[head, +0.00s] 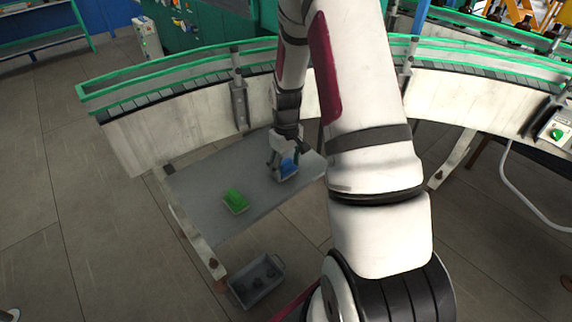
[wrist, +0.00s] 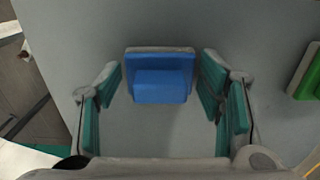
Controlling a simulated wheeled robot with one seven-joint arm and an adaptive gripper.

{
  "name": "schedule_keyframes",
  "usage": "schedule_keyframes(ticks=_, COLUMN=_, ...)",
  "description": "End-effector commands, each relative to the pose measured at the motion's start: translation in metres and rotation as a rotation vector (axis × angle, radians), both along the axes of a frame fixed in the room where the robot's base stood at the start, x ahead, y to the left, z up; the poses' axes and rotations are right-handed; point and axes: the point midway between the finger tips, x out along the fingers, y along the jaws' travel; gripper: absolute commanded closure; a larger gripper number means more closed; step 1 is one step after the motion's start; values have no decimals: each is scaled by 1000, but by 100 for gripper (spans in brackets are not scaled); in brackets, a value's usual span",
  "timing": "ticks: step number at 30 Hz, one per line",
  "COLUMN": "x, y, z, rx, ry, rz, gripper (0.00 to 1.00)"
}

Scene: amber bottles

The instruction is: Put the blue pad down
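The blue pad (head: 289,167) has a pale grey edge and is at the right part of the grey table (head: 205,185). In the wrist view the blue pad (wrist: 160,86) sits flat against the grey surface, between and just beyond my fingertips. My gripper (head: 285,158) is low over the table at the pad. In the wrist view the teal-lined fingers of my gripper (wrist: 162,78) are spread, with a narrow gap showing on each side of the pad. The pad appears to rest on the table; its underside is hidden.
A green pad (head: 235,201) lies on the table to the left; its edge shows in the wrist view (wrist: 309,72). A grey bin (head: 257,281) stands on the floor below the front edge. A curved conveyor (head: 180,125) runs behind.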

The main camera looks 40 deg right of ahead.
Motion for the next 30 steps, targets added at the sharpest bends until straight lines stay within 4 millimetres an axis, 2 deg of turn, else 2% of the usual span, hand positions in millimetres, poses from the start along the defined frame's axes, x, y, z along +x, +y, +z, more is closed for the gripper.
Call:
schedule_keyframes(ticks=10, x=0, y=0, z=1, rx=0, ry=0, rz=0, gripper=27)
schedule_keyframes(ticks=14, x=1, y=0, z=11, rx=-1, ry=-2, rz=0, gripper=27)
schedule_keyframes(ticks=17, x=1, y=0, z=27, rx=-2, ry=-4, rz=0, gripper=27)
schedule_keyframes(ticks=24, x=1, y=0, z=77, rx=-2, ry=-5, rz=0, gripper=27)
schedule_keyframes(ticks=30, x=1, y=0, z=109, rx=-1, ry=-3, rz=0, gripper=27)
